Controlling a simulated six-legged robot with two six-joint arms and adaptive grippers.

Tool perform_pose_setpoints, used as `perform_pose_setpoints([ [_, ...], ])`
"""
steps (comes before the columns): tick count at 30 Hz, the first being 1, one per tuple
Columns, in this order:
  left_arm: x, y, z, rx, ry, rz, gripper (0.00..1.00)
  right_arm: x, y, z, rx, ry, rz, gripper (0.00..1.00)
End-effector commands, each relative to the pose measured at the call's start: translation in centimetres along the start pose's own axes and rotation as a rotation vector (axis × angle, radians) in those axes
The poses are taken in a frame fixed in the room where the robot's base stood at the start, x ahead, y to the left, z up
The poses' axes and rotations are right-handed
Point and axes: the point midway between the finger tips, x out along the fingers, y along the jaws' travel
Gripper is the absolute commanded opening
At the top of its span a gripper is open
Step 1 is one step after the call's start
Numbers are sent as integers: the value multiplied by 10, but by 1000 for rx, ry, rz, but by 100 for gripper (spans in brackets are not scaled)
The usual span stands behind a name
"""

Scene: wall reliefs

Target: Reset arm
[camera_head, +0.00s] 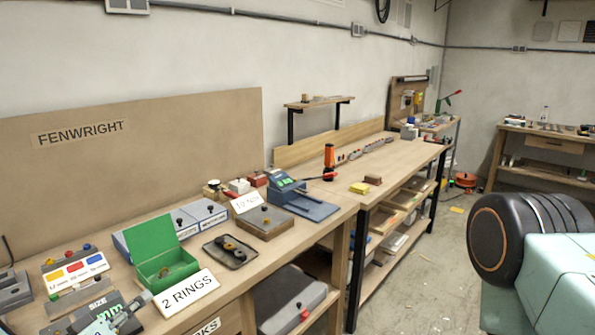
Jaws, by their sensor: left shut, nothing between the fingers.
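My left gripper (138,300) shows at the bottom left, low over the near end of the workbench (290,232). It is shut and holds nothing. Its tip is beside the open green box (155,246) and the white "2 RINGS" sign (188,293). I cannot tell whether it touches either. Most of the left arm is outside the picture. My right gripper is not in view.
A dark tray with rings (230,251), a blue device (288,187) and a "FENWRIGHT" board (150,165) are along the bench. An orange-and-black upright item (329,157) stands farther back. Open floor (440,250) lies to the right.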

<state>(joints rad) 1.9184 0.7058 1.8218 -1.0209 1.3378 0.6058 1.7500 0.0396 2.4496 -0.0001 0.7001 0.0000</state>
Motion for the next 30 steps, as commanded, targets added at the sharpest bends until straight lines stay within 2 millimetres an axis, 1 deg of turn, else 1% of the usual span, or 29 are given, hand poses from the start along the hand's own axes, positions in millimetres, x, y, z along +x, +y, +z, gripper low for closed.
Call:
perform_pose_setpoints([
  [1,0,-6,32,-1,-54,-43,0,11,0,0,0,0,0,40],
  [2,-1,-8,49,0,-86,-74,0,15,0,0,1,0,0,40],
  [3,-4,-12,72,4,-134,-116,0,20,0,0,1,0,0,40],
  [5,-11,-18,111,13,-217,-184,0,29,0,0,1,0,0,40],
  [6,-19,-22,137,21,-276,-230,0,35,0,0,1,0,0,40],
  [8,-33,-26,173,34,-365,-295,0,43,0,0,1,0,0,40],
  [9,-45,-29,196,45,-427,-337,0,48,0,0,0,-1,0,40],
  [11,-66,-32,231,63,-526,-398,0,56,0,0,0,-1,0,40],
  [12,-82,-34,252,76,-591,-437,0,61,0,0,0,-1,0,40],
  [14,-108,-36,281,97,-691,-493,0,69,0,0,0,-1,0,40],
  [15,-127,-38,300,112,-760,-531,0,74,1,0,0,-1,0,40],
  [17,-157,-39,324,135,-865,-584,0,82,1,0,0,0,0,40],
  [18,-178,-39,338,151,-934,-619,0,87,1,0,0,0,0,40],
  [20,-209,-38,355,174,-1032,-666,0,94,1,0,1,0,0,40],
  [21,-229,-38,364,188,-1092,-695,0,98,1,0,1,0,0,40],
  [24,-268,-35,377,218,-1212,-750,0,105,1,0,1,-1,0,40],
  [27,-293,-33,382,235,-1286,-786,0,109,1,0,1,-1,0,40],
  [30,-304,-31,382,243,-1316,-801,0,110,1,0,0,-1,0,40],
])
